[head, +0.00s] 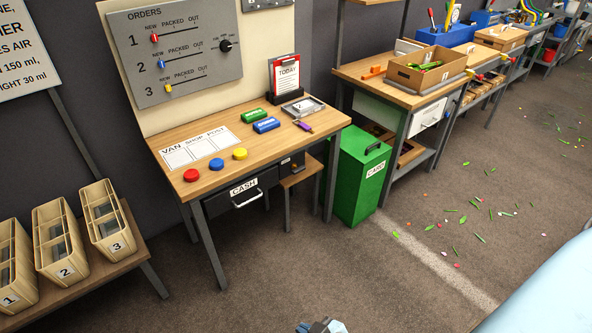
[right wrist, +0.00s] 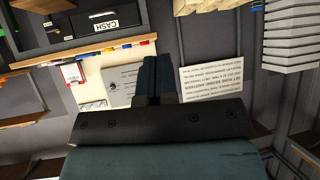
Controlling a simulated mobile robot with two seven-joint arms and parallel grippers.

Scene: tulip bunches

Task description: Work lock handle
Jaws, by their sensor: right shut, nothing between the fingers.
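No part is marked as a lock handle. The cash drawer (head: 246,196) under the table has a pale bar handle (head: 246,200) and looks shut. To its right, a dark box with a small brass-coloured part (head: 286,165) hangs under the tabletop; its details are too small to tell. The drawer also shows upside down in the right wrist view (right wrist: 82,28). My right gripper (right wrist: 158,62) is shut and empty, well apart from the table. A small piece of a gripper or arm shows at the bottom edge of the head view; I cannot tell whose. My left gripper is not identifiable.
The wooden table (head: 215,183) carries coloured buttons, green and blue blocks and a clipboard (head: 286,76). A stool (head: 300,176) stands under its right end. A green CARD bin (head: 358,178) stands right of it. The floor (head: 270,265) in front is clear.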

